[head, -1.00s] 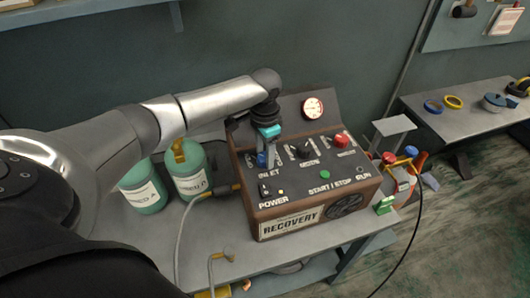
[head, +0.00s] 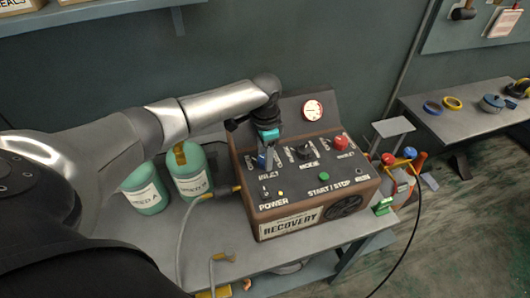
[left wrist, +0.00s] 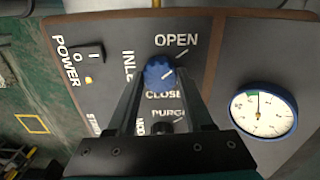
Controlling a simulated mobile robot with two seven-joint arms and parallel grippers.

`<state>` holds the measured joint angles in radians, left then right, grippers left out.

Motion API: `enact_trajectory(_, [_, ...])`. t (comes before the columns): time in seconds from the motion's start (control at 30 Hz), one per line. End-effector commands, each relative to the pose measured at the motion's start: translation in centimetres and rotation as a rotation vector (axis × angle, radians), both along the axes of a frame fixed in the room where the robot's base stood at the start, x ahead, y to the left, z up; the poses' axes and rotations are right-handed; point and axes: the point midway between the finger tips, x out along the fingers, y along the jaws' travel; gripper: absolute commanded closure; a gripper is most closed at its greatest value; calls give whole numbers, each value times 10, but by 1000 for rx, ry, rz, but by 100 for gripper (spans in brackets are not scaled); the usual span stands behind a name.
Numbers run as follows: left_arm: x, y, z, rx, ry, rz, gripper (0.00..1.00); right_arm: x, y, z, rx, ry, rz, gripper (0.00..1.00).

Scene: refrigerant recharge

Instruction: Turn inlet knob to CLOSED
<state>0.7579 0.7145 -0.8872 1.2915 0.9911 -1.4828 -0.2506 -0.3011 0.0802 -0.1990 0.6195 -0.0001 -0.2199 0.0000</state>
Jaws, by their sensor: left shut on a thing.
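The blue inlet knob (left wrist: 158,72) sits on the dark top panel of the recovery machine (head: 290,224). In the left wrist view it lies between the OPEN and CLOSED labels, with a pale pointer line on it; its exact setting is hard to tell. My left gripper (head: 265,160) reaches down onto the panel from above. Its two fingers (left wrist: 160,85) stand either side of the knob and are shut on it. In the head view the knob (head: 261,160) is partly hidden by the fingers. My right gripper is in neither view.
A black mode knob (head: 304,153), a red outlet knob (head: 341,143) and a green start/stop button (head: 323,176) share the panel. A gauge (head: 312,110) stands behind. Two green tanks (head: 190,172) stand left of the machine, near a hose (head: 183,235).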

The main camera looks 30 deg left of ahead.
Motion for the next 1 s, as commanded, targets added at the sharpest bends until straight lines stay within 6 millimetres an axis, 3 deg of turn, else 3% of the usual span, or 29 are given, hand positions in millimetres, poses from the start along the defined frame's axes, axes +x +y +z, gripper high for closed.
enact_trajectory(0.4, [0,-1,3,-2,-2,-372,100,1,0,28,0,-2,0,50])
enact_trajectory(1.0, [0,-2,2,-2,-5,-943,100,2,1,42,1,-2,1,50])
